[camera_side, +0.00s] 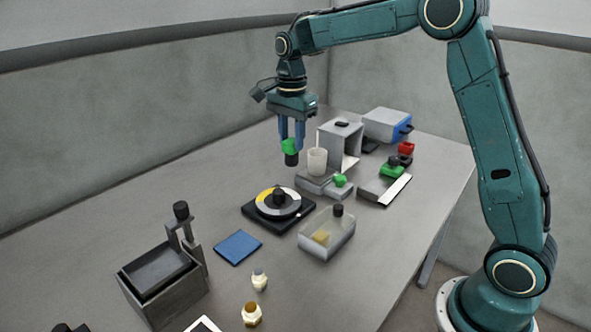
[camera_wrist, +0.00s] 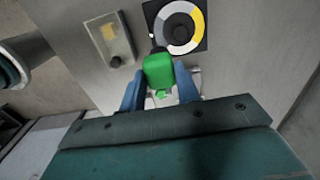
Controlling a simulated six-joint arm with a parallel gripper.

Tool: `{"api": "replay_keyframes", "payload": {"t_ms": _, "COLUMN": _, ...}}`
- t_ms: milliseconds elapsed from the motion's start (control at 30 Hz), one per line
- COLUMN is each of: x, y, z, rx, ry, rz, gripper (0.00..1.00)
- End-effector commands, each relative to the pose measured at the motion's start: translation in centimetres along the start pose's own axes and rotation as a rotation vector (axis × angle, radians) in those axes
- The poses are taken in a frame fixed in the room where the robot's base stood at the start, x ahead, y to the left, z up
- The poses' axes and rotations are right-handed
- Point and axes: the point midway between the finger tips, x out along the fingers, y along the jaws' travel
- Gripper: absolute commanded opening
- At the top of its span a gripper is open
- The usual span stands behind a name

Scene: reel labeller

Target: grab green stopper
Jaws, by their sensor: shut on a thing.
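The green stopper (camera_side: 289,146) has a bright green top and a dark lower part. My gripper (camera_side: 291,143) is shut on it and holds it above the table, behind the round dial-like device. In the wrist view the green stopper (camera_wrist: 159,72) sits between the two blue fingers of my gripper (camera_wrist: 160,84). The stopper's dark end points away from the wrist, and the fingers cover its sides.
A reel device (camera_side: 278,203) with a yellow and grey disc stands in front. A cup (camera_side: 317,161), a clear box (camera_side: 327,236) and a blue pad (camera_side: 238,247) are nearby. A grey bin (camera_side: 165,285) is at front left. Bare table lies at the left.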

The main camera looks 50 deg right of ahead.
Motion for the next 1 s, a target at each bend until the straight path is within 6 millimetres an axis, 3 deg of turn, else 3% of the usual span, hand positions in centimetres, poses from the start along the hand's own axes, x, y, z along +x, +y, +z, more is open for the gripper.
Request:
{"api": "replay_keyframes", "payload": {"t_ms": 200, "x": -4.0, "y": 0.0, "z": 0.0, "rx": 0.0, "ry": 0.0, "rz": -0.004, "gripper": 0.1}}
{"api": "replay_keyframes", "payload": {"t_ms": 400, "x": -5.9, "y": 0.0, "z": 0.0, "rx": 0.0, "ry": 0.0, "rz": -0.001, "gripper": 0.1}}
{"api": "replay_keyframes", "payload": {"t_ms": 1000, "x": -6.4, "y": 0.0, "z": 0.0, "rx": 0.0, "ry": -0.001, "rz": 0.0, "gripper": 0.1}}
